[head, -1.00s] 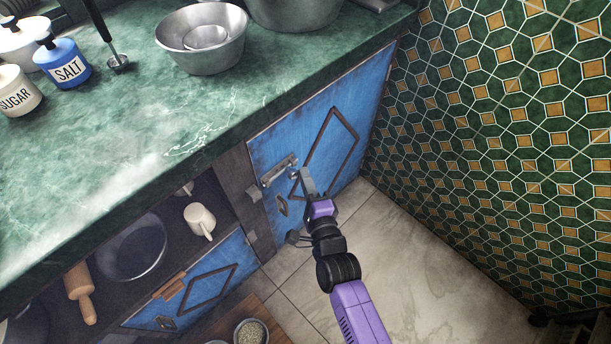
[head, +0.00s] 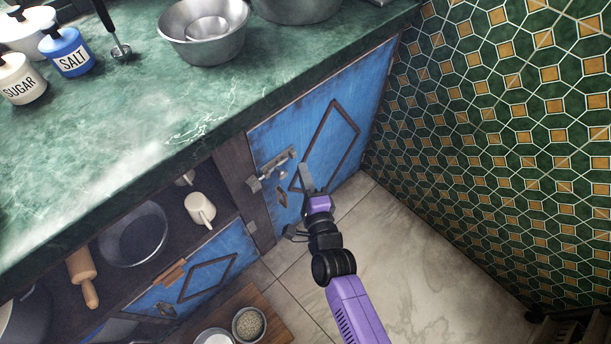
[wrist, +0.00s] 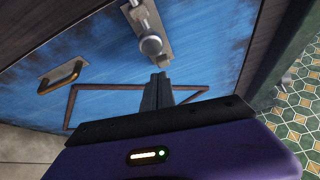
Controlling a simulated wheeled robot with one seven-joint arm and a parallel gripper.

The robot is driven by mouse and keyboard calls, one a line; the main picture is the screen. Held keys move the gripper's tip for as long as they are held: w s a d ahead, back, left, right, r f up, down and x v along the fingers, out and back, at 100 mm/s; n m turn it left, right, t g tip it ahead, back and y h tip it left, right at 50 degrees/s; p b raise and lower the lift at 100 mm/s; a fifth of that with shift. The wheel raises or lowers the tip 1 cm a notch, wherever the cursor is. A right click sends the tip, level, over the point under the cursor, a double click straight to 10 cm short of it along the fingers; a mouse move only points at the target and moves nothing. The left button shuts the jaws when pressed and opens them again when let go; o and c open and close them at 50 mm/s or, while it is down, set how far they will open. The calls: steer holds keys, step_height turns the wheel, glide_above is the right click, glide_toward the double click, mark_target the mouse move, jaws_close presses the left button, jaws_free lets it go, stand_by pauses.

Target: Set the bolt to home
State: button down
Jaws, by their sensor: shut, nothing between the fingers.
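The metal bolt (head: 278,164) is fixed near the upper left edge of the blue cabinet door (head: 352,105), under the counter. In the wrist view, the bolt's plate and rod (wrist: 148,22) show at the top, with a round knob (wrist: 151,45) standing out from it. My gripper (head: 305,168) is in front of the door, just right of the bolt in the head view. Its fingers (wrist: 157,80) are shut and empty, with their tips near the knob. I cannot tell whether they touch it. How far the rod reaches into its keeper (head: 254,184) is unclear.
A brass handle (wrist: 62,76) sits on the door beside the bolt. The green counter (head: 150,130) overhangs above. A tiled wall (head: 490,150) stands to the right. An open shelf with a white mug (head: 200,208) is left. Floor (head: 400,240) is clear right of my arm.

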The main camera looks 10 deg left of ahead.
steer(key=d+v, duration=0.1)
steer(key=v, duration=0.8)
steer(key=shift+b, duration=0.3)
steer(key=shift+s+d, duration=0.1)
steer(key=shift+d, duration=0.05)
steer(key=shift+f, duration=0.1)
steer(key=s+d+r+n+h, duration=0.2)
steer(key=s+d+r+n, duration=0.3)
steer(key=s+d, duration=0.4)
steer(key=s+d+r+n+g+h, duration=0.1)
steer(key=s+d+r+n+h, duration=0.35)
steer(key=s, duration=0.65)
steer(key=s+d+r+n+h, duration=0.1)
steer(key=s+d+r+n, duration=0.4)
steer(key=s+d, duration=0.5)
step_height(320, 180, up, 18)
steer(key=p, duration=1.7)
steer(key=shift+a+p, duration=0.35)
steer(key=shift+a, duration=0.05)
